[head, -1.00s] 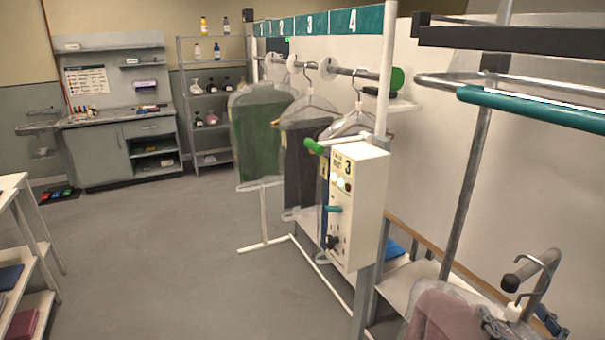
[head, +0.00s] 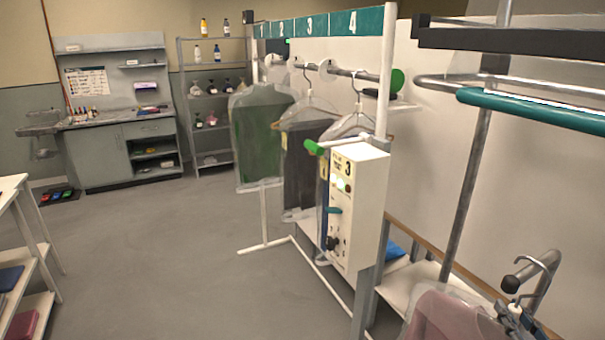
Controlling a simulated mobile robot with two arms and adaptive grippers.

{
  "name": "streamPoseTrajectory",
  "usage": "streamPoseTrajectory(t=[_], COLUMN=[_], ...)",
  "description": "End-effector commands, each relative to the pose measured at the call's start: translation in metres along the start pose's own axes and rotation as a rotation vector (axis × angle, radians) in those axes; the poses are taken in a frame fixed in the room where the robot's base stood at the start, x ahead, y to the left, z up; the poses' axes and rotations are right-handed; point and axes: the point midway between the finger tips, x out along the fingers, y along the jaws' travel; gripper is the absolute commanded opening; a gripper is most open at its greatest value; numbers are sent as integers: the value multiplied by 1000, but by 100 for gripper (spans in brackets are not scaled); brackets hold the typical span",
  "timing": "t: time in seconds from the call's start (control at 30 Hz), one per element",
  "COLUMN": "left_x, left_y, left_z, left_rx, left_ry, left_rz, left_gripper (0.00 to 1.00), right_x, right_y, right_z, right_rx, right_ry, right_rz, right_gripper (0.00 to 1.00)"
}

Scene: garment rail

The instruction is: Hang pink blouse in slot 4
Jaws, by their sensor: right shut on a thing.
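The pink blouse (head: 445,317) is under a clear cover at the bottom right, partly cut off by the frame edge. The metal hook of its hanger (head: 527,261) rises above it, near a grey tube with a black end. My right gripper (head: 514,314) is shut on the blouse's hanger just below the hook. The teal slot 4 sign (head: 352,22) is above the near end of the garment rail (head: 345,72), with a green end piece. A hanger hangs on the rail near that end; its slot is hard to tell. My left gripper is out of view.
A green garment (head: 262,140) and a dark garment (head: 303,165) hang in clear covers farther along. A white control box (head: 358,205) marked 3 stands before the rail's near end. A teal bar (head: 530,108) crosses at right. The floor at left is open.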

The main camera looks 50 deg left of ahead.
Motion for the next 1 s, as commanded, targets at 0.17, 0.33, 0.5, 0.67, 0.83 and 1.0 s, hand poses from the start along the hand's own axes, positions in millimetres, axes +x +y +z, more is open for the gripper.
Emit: streamPoseTrajectory(t=[0.17, 0.33, 0.5, 0.67, 0.83, 1.0], left_x=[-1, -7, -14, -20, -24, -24], left_y=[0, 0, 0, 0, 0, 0], left_z=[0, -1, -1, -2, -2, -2], left_rx=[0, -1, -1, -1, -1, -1], left_ry=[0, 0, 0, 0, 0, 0], left_rz=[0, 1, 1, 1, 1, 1], left_gripper=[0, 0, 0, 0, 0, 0], right_x=[0, 0, 0, 0, 0, 0], right_y=[0, 0, 0, 0, 0, 0], right_z=[-2, -10, -19, -27, -33, -33], right_rx=[0, -1, -1, 0, -2, -1], right_ry=[2, 2, 2, 2, 2, 2], right_rz=[0, 0, 0, 0, 0, 0], right_gripper=[0, 0, 0, 0, 0, 0])
